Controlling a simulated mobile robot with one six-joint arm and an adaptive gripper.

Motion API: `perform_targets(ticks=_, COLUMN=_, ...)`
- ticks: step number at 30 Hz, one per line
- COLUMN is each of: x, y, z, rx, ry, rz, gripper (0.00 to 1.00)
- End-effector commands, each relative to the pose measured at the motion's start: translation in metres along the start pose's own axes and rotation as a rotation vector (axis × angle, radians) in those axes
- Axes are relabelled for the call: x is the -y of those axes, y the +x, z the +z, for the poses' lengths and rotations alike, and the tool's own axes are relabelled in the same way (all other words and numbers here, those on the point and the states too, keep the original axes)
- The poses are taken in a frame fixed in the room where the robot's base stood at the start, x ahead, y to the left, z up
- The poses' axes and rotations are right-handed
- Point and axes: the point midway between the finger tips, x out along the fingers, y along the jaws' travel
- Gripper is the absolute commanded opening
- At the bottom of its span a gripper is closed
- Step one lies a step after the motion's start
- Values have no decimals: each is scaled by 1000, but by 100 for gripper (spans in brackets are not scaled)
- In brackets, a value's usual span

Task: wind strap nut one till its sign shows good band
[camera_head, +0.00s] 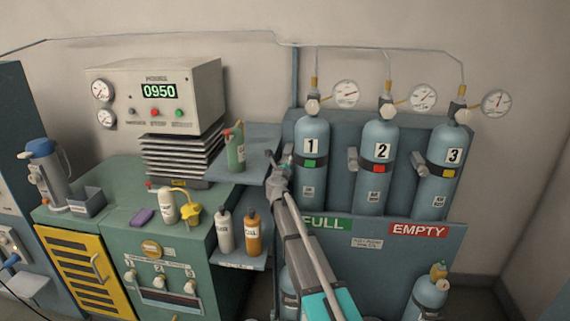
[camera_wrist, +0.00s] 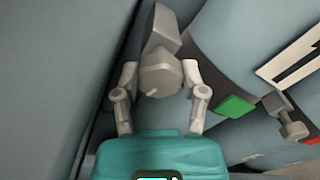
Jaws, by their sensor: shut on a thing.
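Cylinder one (camera_head: 313,140) stands strapped upright at the left of the rack. Its strap sign (camera_head: 309,163) is green, and the green sign also shows in the wrist view (camera_wrist: 236,106). Strap nut one (camera_wrist: 160,78) is a grey knob with a small pointer, at the strap's left end. My gripper (camera_wrist: 155,88) is shut on strap nut one, with one finger on each side of it. In the head view my gripper (camera_head: 281,168) is left of cylinder one, and the nut is mostly hidden there.
Cylinder two (camera_head: 380,150) has a red sign and cylinder three (camera_head: 450,155) a yellow one, each with a strap nut on its left. A shelf (camera_head: 262,140) with a green bottle (camera_head: 235,150) is close left of my gripper. A green cabinet (camera_head: 120,235) stands further left.

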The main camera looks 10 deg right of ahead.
Motion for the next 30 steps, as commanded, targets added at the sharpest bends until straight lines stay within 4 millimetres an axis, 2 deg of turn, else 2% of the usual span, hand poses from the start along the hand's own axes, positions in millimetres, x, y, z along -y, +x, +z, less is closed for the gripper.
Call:
perform_targets(ticks=8, x=0, y=0, z=0, rx=0, ry=-87, rz=0, gripper=7)
perform_targets(ticks=20, x=-1, y=0, z=0, rx=1, ry=-93, rz=1, gripper=7)
perform_targets(ticks=21, x=-1, y=0, z=0, rx=1, ry=-93, rz=1, gripper=62)
perform_targets(ticks=23, x=-1, y=0, z=0, rx=1, ry=-93, rz=1, gripper=69)
perform_targets(ticks=30, x=-1, y=0, z=0, rx=1, ry=-92, rz=1, gripper=69)
